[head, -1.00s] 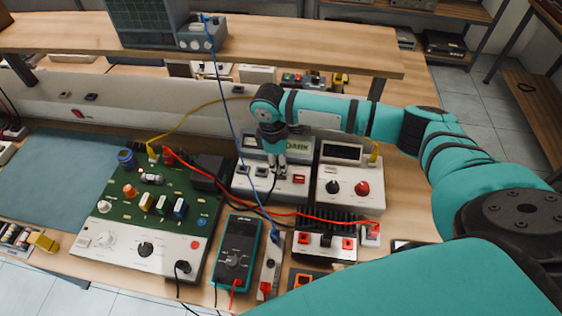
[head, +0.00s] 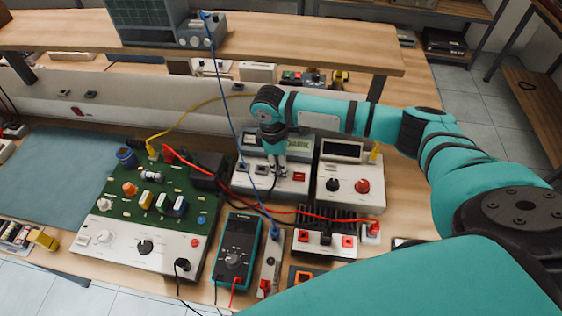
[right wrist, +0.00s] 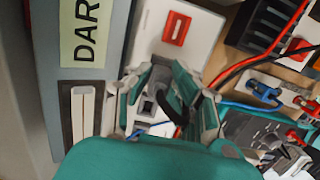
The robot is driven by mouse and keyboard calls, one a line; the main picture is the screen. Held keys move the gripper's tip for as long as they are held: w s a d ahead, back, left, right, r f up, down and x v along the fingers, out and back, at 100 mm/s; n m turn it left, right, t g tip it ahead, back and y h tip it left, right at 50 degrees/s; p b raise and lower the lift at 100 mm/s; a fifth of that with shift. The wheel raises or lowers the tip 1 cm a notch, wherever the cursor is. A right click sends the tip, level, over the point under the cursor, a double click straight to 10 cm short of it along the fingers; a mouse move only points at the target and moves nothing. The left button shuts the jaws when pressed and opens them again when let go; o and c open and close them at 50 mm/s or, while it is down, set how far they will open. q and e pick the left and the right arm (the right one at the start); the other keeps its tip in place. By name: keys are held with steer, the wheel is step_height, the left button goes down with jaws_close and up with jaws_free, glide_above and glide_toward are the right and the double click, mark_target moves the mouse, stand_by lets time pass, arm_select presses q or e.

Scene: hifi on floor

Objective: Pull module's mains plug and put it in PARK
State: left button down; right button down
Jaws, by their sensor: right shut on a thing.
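A grey-white box (head: 247,183) with a slanted grey face stands at the back of the bench. Its pale green label (head: 299,144) reads like "DARK" or "PARK". It has dark sockets and a red switch (head: 299,177), also seen in the right wrist view (right wrist: 176,28). My right gripper (head: 271,160) is over the box's front panel. In the right wrist view the gripper (right wrist: 160,105) is shut on a dark plug (right wrist: 174,106) with a curved dark cable. The fingers hide much of the plug, and whether it touches a socket cannot be told. My left gripper is not in view.
A green circuit-board module (head: 135,195) stands left. A multimeter (head: 236,248), a narrow strip (head: 269,262) and a black-finned unit (head: 325,243) stand in front. A unit with knobs (head: 345,190) stands right of the box. Red, blue, yellow and black leads cross the bench.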

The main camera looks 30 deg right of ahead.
steer(key=shift+f, duration=0.25)
stand_by(0.6)
steer(key=c, duration=1.1)
jaws_free()
step_height(320, 180, up, 17)
steer(key=a+p, duration=0.1)
steer(key=p, duration=0.5)
steer(key=shift+w+a, duration=0.15)
steer(key=shift+w, duration=0.2)
